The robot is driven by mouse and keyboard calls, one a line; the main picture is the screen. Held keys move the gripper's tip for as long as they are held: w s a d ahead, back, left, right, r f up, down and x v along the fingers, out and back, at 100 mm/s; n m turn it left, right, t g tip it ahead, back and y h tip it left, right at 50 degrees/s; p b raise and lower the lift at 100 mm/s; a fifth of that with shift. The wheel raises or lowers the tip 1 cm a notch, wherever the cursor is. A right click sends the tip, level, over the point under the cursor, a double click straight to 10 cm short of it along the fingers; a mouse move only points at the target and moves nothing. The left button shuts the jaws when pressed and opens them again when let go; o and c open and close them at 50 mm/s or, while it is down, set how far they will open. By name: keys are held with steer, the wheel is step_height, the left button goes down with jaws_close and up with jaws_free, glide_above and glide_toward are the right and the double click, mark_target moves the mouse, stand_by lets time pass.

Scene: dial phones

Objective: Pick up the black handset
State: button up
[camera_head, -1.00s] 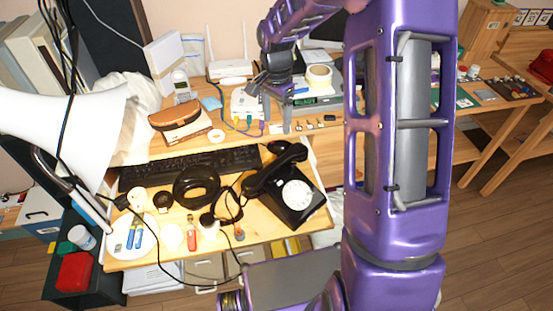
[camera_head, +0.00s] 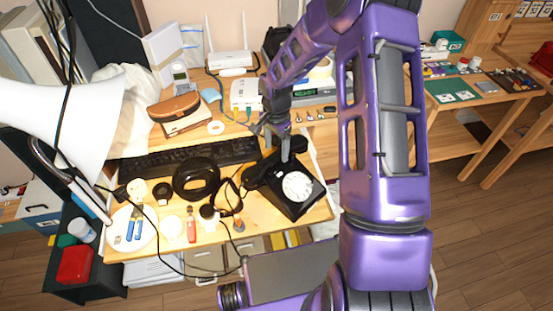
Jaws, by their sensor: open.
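The black rotary phone (camera_head: 302,203) with a white dial stands at the right end of the wooden desk. Its black handset (camera_head: 258,176) lies across the top of the phone, slanting from lower left to upper right. My gripper (camera_head: 276,150) is open and points down over the handset's middle to upper part. The fingers hide part of the handset. I cannot tell whether they touch it or stay just above it.
A black keyboard (camera_head: 190,157) lies left of my gripper. A black tape roll (camera_head: 196,179), a coiled cord and small tools lie left of the phone. A white router (camera_head: 232,63) stands behind. A white lamp shade (camera_head: 60,122) fills the left.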

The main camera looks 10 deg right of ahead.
mark_target(276, 154)
step_height(276, 154, down, 3)
steer(key=shift+w+f, duration=0.1)
steer(key=shift+c, duration=0.3)
jaws_close()
